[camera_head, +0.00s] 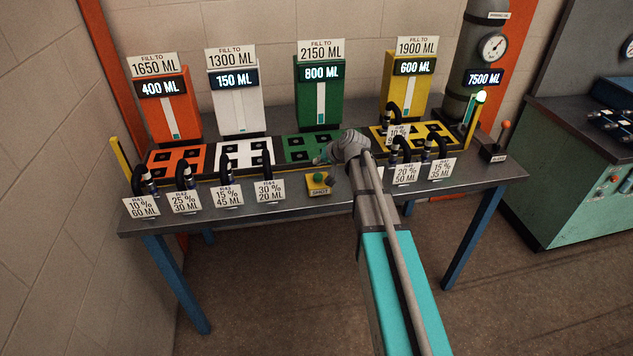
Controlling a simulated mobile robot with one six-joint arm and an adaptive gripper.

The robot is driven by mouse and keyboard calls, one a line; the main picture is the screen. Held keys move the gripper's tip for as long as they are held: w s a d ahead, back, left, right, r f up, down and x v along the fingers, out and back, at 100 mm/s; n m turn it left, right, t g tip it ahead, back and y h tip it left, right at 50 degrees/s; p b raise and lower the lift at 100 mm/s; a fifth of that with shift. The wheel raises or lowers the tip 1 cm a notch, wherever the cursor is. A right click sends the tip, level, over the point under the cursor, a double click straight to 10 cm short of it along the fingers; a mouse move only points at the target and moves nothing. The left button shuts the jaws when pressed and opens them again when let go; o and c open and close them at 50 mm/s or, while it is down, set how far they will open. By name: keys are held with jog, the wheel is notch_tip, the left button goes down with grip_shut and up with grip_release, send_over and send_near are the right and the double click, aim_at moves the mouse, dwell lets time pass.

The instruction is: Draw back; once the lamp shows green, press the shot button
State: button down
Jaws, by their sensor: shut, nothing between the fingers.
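The shot button is a green button (318,177) on a small yellow box (319,187) labelled SHOT, near the table's front edge. My gripper (319,161) is shut and empty. It shows small and partly behind my own wrist, just above the button box in the picture, in front of the green plate. I cannot tell its exact height or whether it touches anything.
Orange (171,107), white (238,97), green (318,93) and yellow (407,82) tanks stand behind matching socket plates. Several black hoses with labels stand along the front edge. A lever with an orange knob (505,125) stands at the right. The table (300,207) has a narrow bare front strip.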

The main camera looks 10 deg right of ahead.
aim_at(319, 177)
jog(key=shift+f+b, duration=1.2)
jog(key=shift+f, duration=0.35)
jog(key=shift+f+b, duration=0.85)
jog(key=shift+b, duration=0.05)
dwell(1.4)
jog(key=shift+r, duration=0.1)
dwell(0.3)
jog(key=shift+r+p, duration=0.8)
jog(key=shift+p, duration=0.1)
jog(key=shift+r+p, duration=2.5)
